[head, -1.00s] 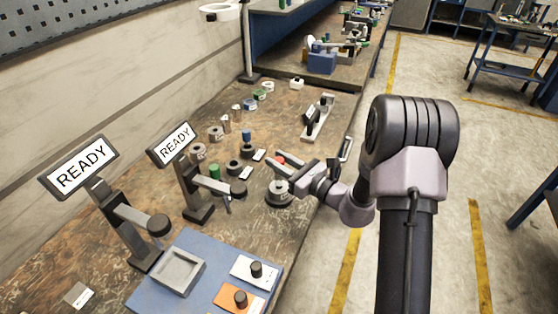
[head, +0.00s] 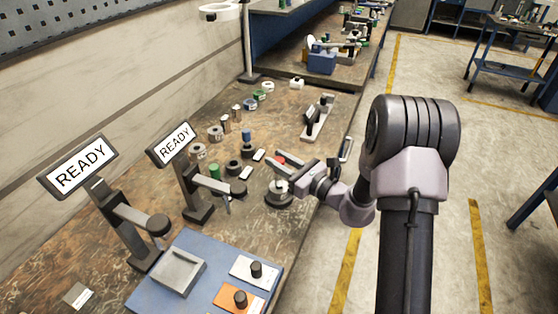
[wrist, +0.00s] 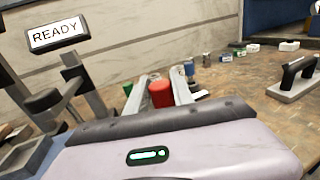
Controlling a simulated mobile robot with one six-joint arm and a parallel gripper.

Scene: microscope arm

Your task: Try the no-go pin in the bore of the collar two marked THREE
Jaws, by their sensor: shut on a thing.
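My gripper (head: 281,171) is shut on the red-ended no-go pin (head: 280,159). In the wrist view the red cylinder (wrist: 160,93) stands upright between the two fingers (wrist: 162,88). The pin's lower end is hidden. Just below the gripper in the head view, a light metal collar (head: 279,186) sits on a round dark base (head: 279,199). I cannot tell whether the pin touches it. Two grey marked collars (head: 198,151) and (head: 215,133) stand farther back; no collar's marking is readable.
Two stands with READY screens (head: 78,167) and (head: 174,143) are on the left. A blue board with a square tray (head: 180,272) is in front. A handled block (head: 316,120) stands farther back.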

